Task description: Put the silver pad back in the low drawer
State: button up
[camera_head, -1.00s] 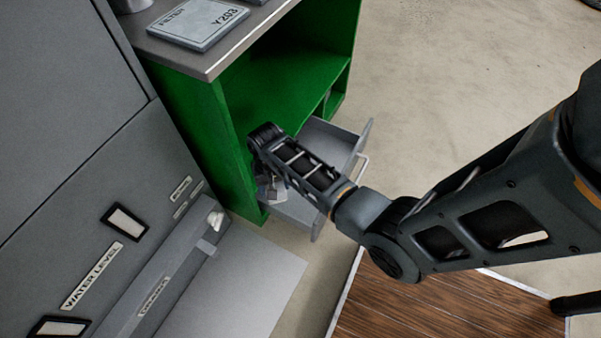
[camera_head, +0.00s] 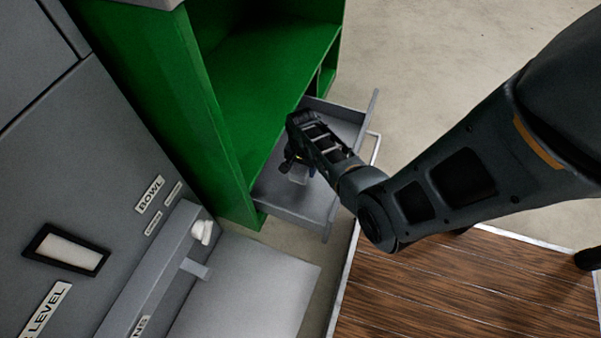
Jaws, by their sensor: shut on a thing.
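The low drawer (camera_head: 285,196) is pulled out at the foot of the green cabinet, and its grey floor shows around my gripper. My gripper (camera_head: 293,168) hangs over the drawer, pointing down, with the arm coming in from the right. It is shut on the silver pad (camera_head: 299,175), a small light piece that shows just under the wrist. The wrist covers much of the pad and part of the drawer. I cannot tell whether the pad touches the drawer floor.
The green cabinet (camera_head: 265,75) rises behind the drawer, its open shelf above. A brown wooden platform (camera_head: 450,295) lies at the lower right.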

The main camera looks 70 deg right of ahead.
jog(key=shift+f+b, duration=1.55)
jog(key=shift+f, duration=1.65)
jog(key=shift+f, duration=0.15)
jog(key=o, duration=1.4)
notch_tip(320, 180, up, 12)
jog(key=p, duration=0.6)
jog(key=shift+p, duration=0.3)
